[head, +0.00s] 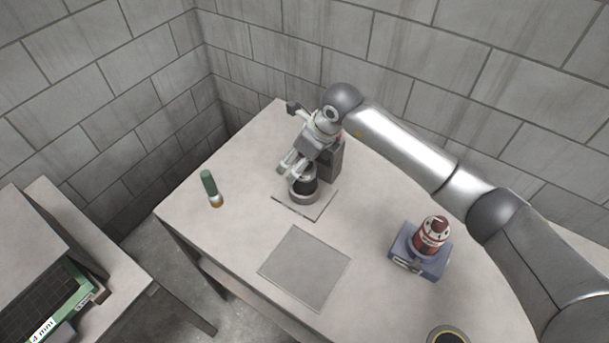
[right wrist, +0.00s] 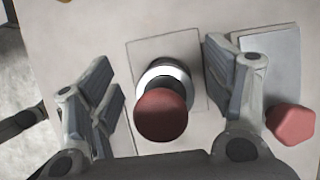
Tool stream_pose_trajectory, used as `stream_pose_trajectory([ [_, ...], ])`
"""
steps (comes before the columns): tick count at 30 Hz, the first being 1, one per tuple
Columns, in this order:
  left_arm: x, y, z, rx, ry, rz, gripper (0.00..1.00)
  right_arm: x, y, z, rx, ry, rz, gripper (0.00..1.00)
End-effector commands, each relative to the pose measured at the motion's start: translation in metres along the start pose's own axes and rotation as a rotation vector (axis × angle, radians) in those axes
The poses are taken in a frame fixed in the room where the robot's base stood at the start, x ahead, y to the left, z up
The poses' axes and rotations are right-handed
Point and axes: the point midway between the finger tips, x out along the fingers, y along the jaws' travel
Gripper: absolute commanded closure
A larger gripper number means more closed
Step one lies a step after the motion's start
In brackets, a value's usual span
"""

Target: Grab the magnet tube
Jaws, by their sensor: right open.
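I take the magnet tube (head: 306,184) to be the dark, upright cylinder with a silver base ring under my right gripper (head: 289,168). It stands on a thin square plate (head: 318,209) near the table's back corner. In the right wrist view the tube (right wrist: 161,115) shows a round dull-red top and a white-silver ring. My right gripper, also seen in the wrist view (right wrist: 161,93), is open. Its fingers are on either side of the tube, with gaps visible, and it looks empty. The gripper hides part of the tube in the head view. My left gripper is not in view.
A grey block (head: 333,164) stands close behind the tube. A red-and-white object (head: 431,233) sits on a blue box (head: 408,255) at right. A flat square plate (head: 305,267) lies in front. Brick walls close off the back.

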Motion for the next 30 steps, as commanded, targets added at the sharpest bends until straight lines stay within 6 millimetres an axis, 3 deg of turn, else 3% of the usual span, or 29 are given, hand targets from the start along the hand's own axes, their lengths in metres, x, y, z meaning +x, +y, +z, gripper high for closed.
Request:
stream_pose_trajectory([
  [6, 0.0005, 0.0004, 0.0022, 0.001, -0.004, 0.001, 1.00, 0.0007, 0.0000, 0.0000, -0.001, 0.000, 0.000, 0.26],
  [23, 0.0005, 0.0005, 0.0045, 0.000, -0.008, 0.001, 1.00, 0.0002, -0.0001, 0.0002, 0.000, -0.001, -0.001, 0.98],
  [30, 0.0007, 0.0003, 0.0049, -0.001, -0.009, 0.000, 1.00, -0.0006, -0.0003, 0.0010, -0.001, -0.002, -0.001, 0.99],
])
